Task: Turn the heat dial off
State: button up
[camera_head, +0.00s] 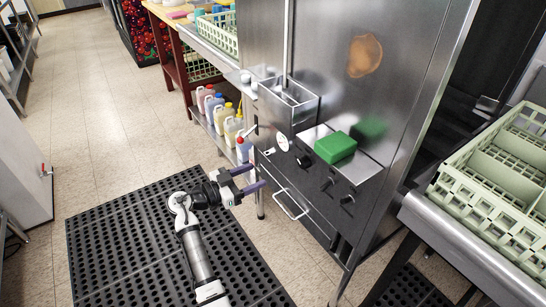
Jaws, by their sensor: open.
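The steel dish machine (335,45) has a dark control panel on its front with several dark knobs. One knob (303,161) is at the left of the panel, another knob (327,184) is in the middle, and a third knob (347,199) is at the right. I cannot tell which is the heat dial, nor read any setting. A round white gauge (283,143) is left of the knobs. My gripper (260,176) is open and empty, its two purple fingers pointing right toward the machine's front, left of the knobs and apart from them.
A green block (335,147) lies on the ledge above the panel. A bar handle (291,205) juts out below it. Several bottles (232,128) stand on a low shelf to the left. A steel counter (470,250) with pale racks is at right.

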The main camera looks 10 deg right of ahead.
jog(key=d+g, duration=0.1)
jog(key=p, duration=0.4)
send_near(300, 164)
jog(key=shift+m+g+h, duration=0.3)
jog(key=shift+m, duration=0.1)
jog(key=x, duration=0.7)
jog(key=shift+w+d, duration=0.1)
jog(key=shift+d, duration=0.05)
jog(key=shift+w+d+f, duration=0.1)
jog(key=shift+w+d, duration=0.05)
jog(key=shift+d, duration=0.4)
jog(key=c, duration=1)
jog(key=shift+f, duration=0.1)
